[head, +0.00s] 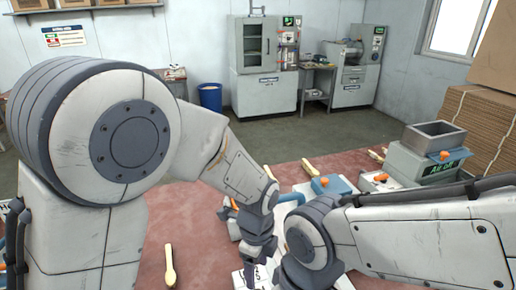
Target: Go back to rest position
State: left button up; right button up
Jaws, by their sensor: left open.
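My left arm comes in from the left, and its gripper (251,276) points down over the table near the bottom centre. It is open, and I see nothing held in it. My right arm comes in from the right and bends down at the bottom centre. Its gripper does not show. A wooden spoon (170,267) lies on the reddish table (198,245) left of my left gripper. Another wooden spoon (308,166) lies farther back. A blue press part with an orange knob (325,184) is partly hidden behind my right arm.
A grey machine with an open metal bin and a green display (440,168) stands at the table's right. Stacked cardboard (478,125) is beyond it. A blue bin (209,97) and larger machines (264,65) stand by the back wall. The floor between is clear.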

pick_arm(q)
jog(key=s+a+r+n, duration=0.2)
jog(key=s+r+n, duration=0.2)
jog(key=s+n, duration=0.3)
jog(key=s+a+r+n+h, duration=0.1)
jog(key=s+r+n, duration=0.3)
jog(key=s+n, duration=0.4)
jog(key=shift+a+n, duration=0.5)
jog(key=shift+a, duration=0.25)
